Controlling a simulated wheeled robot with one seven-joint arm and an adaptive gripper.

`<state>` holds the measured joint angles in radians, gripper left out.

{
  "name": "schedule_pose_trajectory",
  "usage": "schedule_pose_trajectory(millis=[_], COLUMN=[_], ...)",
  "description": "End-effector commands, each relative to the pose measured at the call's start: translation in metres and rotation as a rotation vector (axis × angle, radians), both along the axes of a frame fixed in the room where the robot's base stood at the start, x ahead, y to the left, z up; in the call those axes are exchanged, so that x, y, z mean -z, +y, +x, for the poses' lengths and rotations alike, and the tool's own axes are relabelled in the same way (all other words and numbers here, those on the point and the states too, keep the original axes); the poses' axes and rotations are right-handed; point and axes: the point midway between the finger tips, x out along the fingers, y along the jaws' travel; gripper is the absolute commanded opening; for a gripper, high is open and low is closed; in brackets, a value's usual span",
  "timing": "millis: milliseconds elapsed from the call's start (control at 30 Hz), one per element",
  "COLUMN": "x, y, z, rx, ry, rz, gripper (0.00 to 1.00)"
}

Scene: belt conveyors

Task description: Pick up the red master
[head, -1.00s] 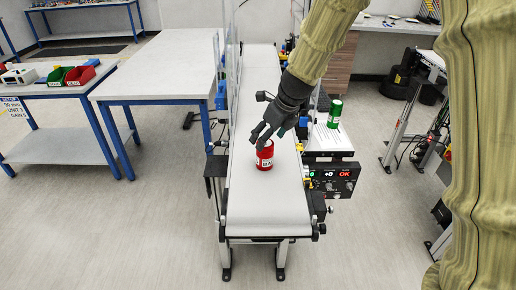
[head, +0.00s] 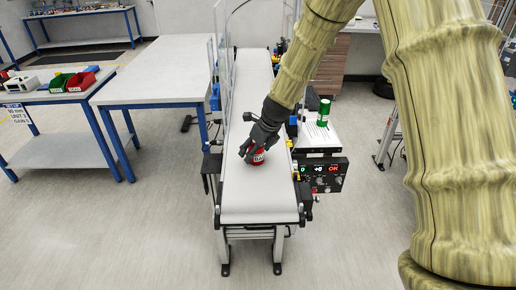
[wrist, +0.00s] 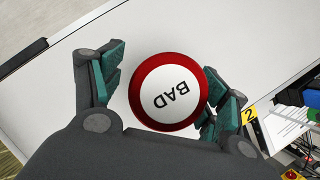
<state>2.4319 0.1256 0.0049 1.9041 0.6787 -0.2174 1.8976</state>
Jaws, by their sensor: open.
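The red master is a red can (head: 258,157) standing upright on the white conveyor belt (head: 255,195) in the head view. In the wrist view its white top (wrist: 168,92) with a red rim reads "BAD". My gripper (head: 251,148) is over the can from above and hides part of it. In the wrist view my gripper (wrist: 160,95) is open, with its green-padded fingers on both sides of the can. The right finger is close to the rim or touching it; I cannot tell which. A gap shows at the left finger.
A green can (head: 323,112) stands on a white surface right of the belt, behind a control box (head: 324,175) with an OK display. A clear guard (head: 222,62) lines the belt's far left side. The belt's near end is clear. A white table (head: 160,70) stands at left.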

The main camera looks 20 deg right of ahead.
Motion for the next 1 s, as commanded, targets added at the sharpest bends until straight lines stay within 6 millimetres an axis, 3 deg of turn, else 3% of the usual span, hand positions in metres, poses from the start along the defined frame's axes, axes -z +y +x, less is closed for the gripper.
schedule_pose_trajectory(millis=[167,433,767,1000], x=[0.0115,0.0125,0.0120,0.0114], y=[0.0022,0.0013,0.0021,0.0018], z=[0.0067,0.0066,0.0067,0.0068], rx=[0.000,0.000,0.000,0.000], ry=[0.004,0.004,0.003,0.003], rz=[-0.001,-0.002,-0.001,-0.001], gripper=[0.74,0.73,0.14,0.14])
